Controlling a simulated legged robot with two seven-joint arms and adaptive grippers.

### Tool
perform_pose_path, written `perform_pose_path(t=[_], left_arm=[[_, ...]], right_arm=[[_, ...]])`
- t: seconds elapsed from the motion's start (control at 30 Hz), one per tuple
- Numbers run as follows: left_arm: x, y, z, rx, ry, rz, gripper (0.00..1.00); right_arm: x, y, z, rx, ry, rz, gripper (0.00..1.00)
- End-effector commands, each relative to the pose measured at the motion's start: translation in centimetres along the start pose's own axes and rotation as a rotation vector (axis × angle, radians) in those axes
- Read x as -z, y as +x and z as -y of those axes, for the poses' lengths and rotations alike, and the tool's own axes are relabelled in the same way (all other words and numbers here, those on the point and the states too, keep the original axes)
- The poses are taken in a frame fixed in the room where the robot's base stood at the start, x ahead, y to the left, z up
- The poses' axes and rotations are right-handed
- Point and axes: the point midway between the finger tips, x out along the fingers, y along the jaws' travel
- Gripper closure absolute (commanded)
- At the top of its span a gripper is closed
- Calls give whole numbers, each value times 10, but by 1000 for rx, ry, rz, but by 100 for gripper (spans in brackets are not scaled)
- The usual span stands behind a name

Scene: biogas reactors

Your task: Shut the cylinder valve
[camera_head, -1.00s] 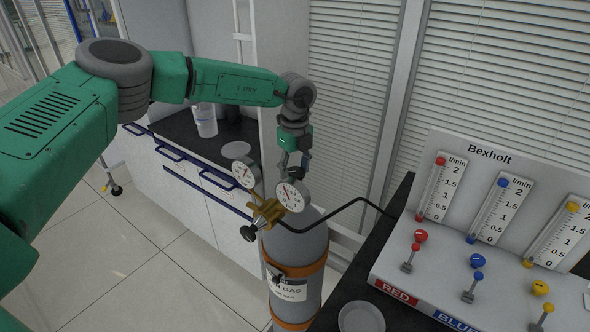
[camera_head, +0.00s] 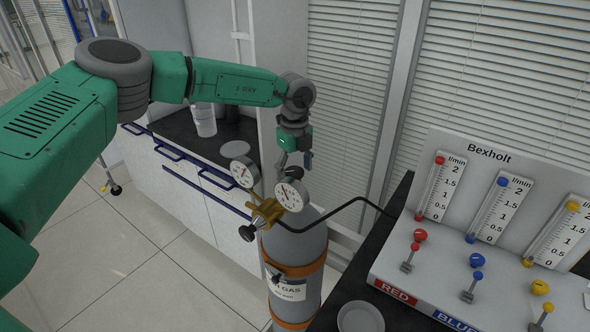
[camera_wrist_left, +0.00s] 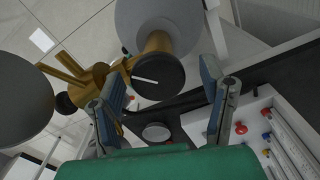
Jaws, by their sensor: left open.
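The grey gas cylinder (camera_head: 300,250) stands upright, with a brass valve and regulator (camera_head: 265,213) on top and two round white gauges (camera_head: 290,195). My left gripper (camera_head: 295,161) is behind and above the gauges, pointing down, its fingertips partly hidden by the near gauge. In the left wrist view, a black round knob with a white line (camera_wrist_left: 158,76) sits on a brass neck on the cylinder (camera_wrist_left: 158,22). The knob shows between the spread fingers of my left gripper (camera_wrist_left: 165,90), with gaps on both sides. My right gripper is not in view.
A black hose (camera_head: 345,204) runs from the regulator to the right. The Bexholt flow panel (camera_head: 440,255) with coloured knobs stands on the dark bench at right. White cabinets (camera_head: 200,200) stand behind at left. A round dish (camera_head: 361,317) is at the bench's front.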

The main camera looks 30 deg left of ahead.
Motion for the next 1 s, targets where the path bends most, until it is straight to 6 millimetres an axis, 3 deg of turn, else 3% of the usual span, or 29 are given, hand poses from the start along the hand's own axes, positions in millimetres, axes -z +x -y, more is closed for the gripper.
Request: perform_pose_path(t=[0.23, 0.7, 1.0], left_arm=[[-1, -16, 0, 2, -1, 1, 36], [-2, -105, 3, 0, 0, -1, 36], [-2, -118, 2, -2, 1, -2, 36]], right_arm=[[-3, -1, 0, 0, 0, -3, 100], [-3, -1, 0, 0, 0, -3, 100], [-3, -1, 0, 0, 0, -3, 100]])
